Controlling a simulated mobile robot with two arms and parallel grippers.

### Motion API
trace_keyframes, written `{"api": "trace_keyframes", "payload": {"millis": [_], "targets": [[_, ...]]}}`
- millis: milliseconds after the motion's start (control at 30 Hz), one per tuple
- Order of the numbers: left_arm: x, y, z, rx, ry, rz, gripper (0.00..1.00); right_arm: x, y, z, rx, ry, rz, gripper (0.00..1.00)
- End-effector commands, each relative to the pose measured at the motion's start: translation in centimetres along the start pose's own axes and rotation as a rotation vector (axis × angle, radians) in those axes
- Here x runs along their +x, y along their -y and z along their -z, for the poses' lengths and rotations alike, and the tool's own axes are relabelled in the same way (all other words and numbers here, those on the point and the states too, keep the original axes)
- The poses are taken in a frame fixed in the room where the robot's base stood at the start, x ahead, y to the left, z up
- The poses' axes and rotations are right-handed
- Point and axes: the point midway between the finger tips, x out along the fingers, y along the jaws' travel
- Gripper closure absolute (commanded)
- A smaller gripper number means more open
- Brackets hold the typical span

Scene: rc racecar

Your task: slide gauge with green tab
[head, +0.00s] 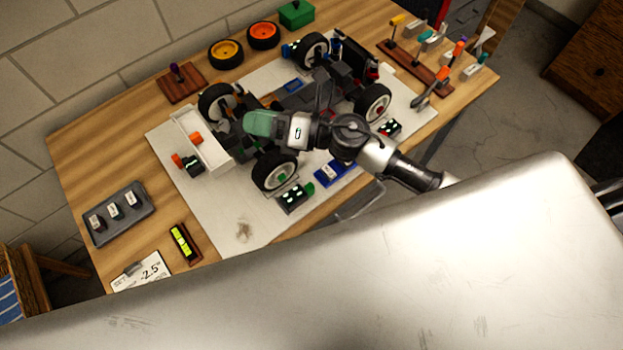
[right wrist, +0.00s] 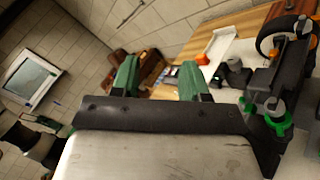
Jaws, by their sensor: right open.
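A small dark gauge with white marks (head: 293,197) sits on the white mat beside the car's near wheel. Its green tab (head: 309,188) is at the gauge's right end. My right gripper (head: 258,122) hangs over the car, up and left of this gauge and apart from it. In the right wrist view its two green fingers (right wrist: 157,80) are spread with nothing between them. I cannot make out the green-tab gauge in the right wrist view. My left gripper is not in view.
The racecar chassis (head: 300,95) fills the mat (head: 205,208). A blue block (head: 334,172) lies near the green-tab gauge. A tool rack (head: 415,68) stands at the right. The mat's front left is clear.

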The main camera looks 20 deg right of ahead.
Motion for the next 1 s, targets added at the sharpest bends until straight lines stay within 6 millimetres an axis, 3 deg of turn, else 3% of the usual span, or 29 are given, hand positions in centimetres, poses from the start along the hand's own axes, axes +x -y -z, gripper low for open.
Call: {"api": "trace_keyframes", "payload": {"millis": [100, 233, 400, 500, 600, 733, 1000], "targets": [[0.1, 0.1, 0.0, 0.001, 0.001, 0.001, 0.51, -0.6, -0.4, 3.1, -0.393, -0.358, -0.107, 0.55], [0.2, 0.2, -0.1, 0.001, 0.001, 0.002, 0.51, -4.0, 2.0, 5.7, -0.756, -0.769, -0.191, 0.55], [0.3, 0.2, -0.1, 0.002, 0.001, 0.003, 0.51, -9.6, 6.0, 5.7, -1.034, -1.218, -0.240, 0.55], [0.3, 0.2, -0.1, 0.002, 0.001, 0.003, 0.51, -11.9, 7.4, 4.9, -1.101, -1.380, -0.247, 0.55], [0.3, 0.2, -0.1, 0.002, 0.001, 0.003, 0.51, -13.0, 8.1, 4.5, -1.126, -1.460, -0.251, 0.55], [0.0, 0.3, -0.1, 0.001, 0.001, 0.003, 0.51, -13.1, 8.6, 5.2, -1.129, -1.477, -0.254, 0.55], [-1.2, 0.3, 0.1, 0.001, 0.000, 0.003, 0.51, -12.1, 10.7, 9.4, -1.126, -1.472, -0.255, 0.55]]}}
